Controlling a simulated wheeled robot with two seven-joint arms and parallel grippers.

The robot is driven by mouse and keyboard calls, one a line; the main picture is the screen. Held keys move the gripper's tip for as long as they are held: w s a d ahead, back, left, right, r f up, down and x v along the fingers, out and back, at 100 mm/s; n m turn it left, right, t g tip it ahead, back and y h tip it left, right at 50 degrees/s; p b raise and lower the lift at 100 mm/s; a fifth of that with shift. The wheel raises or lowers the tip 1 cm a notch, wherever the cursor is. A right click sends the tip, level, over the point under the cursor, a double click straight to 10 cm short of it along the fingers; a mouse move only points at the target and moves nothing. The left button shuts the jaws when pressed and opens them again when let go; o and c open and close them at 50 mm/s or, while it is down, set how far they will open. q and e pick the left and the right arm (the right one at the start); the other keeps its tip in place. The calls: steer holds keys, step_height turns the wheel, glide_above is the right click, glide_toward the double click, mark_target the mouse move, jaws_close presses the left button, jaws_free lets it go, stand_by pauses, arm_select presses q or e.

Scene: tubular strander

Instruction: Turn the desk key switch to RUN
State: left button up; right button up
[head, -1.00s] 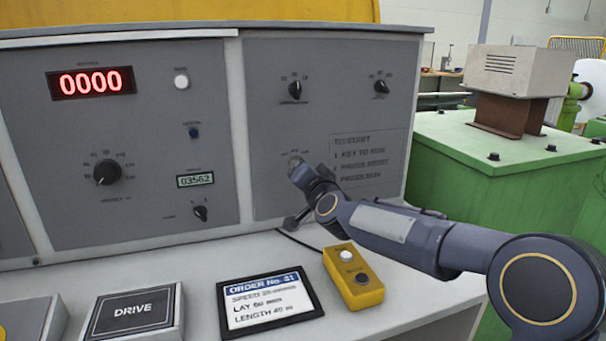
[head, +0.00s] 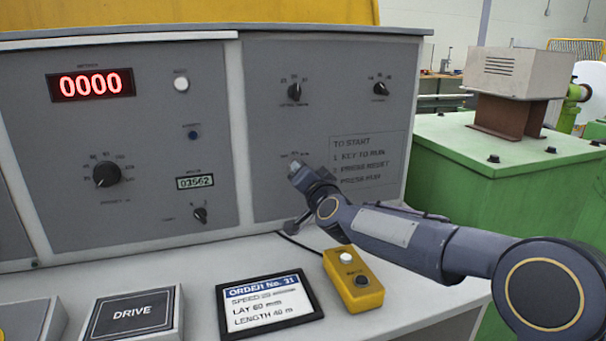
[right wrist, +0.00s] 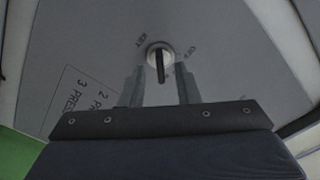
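The key switch (right wrist: 156,52) is a pale round collar with a dark upright key on the grey desk panel. Lettering reading KEY and OFF sits beside it in the right wrist view. My right gripper (right wrist: 159,72) is open, with one finger on each side of the key and visible gaps between. In the head view my right gripper (head: 299,176) is at the panel and mostly covers the switch. Whether the fingers reach past the key's end is hard to judge. My left gripper is out of view.
A start-instruction label (head: 365,162) is right of the switch. Below the arm, a yellow button box (head: 353,290) and an order display (head: 268,303) rest on the desk shelf. A small knob (head: 200,215) is to the left. A green machine housing (head: 490,185) stands at right.

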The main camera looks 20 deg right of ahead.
steer(key=s, duration=0.7)
steer(key=shift+s, duration=0.2)
steer(key=shift+d, duration=0.1)
steer(key=s+f+n+g+y, duration=0.1)
steer(key=s+f+n+g, duration=0.25)
steer(key=s+f, duration=0.6)
steer(key=s+f+n+g+y, duration=0.15)
steer(key=s+f+g, duration=0.35)
steer(key=s, duration=0.9)
steer(key=s+f+n+g+y, duration=0.1)
steer(key=s+f+n+g, duration=0.25)
steer(key=s+f, duration=0.6)
step_height(320, 180, up, 20)
steer(key=s+m+p, duration=0.1)
steer(key=s+p, duration=0.1)
steer(key=p, duration=1.5)
steer(key=shift+s, duration=0.35)
steer(key=shift+d, duration=0.1)
